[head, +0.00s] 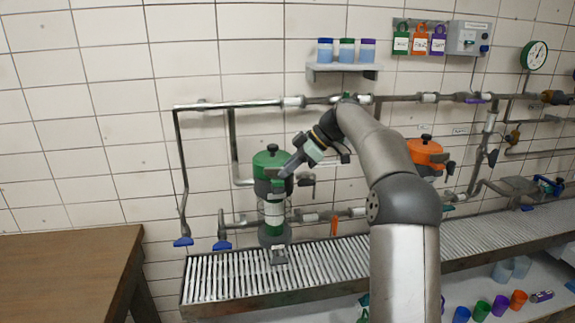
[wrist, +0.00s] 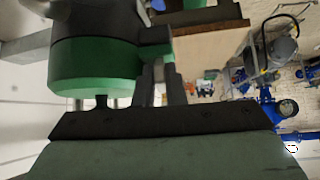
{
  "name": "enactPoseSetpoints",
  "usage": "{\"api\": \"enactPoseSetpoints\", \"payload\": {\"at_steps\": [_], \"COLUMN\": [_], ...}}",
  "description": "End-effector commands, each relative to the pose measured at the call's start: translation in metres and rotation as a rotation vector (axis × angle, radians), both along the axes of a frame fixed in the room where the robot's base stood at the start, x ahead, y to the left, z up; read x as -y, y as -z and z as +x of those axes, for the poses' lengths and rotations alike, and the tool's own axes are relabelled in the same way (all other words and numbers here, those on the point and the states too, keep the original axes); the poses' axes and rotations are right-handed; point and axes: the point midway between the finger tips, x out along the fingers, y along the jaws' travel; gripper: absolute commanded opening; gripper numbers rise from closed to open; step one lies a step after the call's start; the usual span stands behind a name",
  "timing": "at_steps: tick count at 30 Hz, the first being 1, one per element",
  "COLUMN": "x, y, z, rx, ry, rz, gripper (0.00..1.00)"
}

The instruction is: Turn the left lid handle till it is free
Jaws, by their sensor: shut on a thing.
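The left vessel has a green lid (head: 271,162) with a black knob (head: 272,148) on top, and stands upright above the slatted bench in the head view. My gripper (head: 282,176) is at the lid's right side, coming in from the upper right. In the wrist view the green lid (wrist: 95,68) fills the upper left, and my gripper's dark fingers (wrist: 161,78) are beside it. They are shut on the left lid handle at the lid's edge. The handle is mostly hidden by the fingers, so its angle cannot be told.
A second vessel with an orange lid (head: 425,150) stands to the right, behind my arm. Pipes (head: 250,104) run along the wall above and beside the green vessel. A slatted bench (head: 220,275) lies below, and a wooden table (head: 65,265) is at the left.

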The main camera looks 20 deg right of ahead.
Motion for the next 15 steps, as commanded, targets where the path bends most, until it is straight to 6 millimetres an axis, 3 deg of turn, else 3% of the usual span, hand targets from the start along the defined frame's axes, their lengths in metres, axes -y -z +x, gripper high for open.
{"api": "enactPoseSetpoints", "payload": {"at_steps": [11,12,15], "x": [0.0004,0.0004,0.0003], "y": [0.0021,0.0021,0.0017], "z": [-0.0003,-0.0003,-0.0002], "rx": [-0.003,-0.003,-0.003], "ry": [-0.006,-0.006,-0.005], "rz": [-0.001,-0.001,-0.001], "gripper": [0.00,0.18,0.19]}}
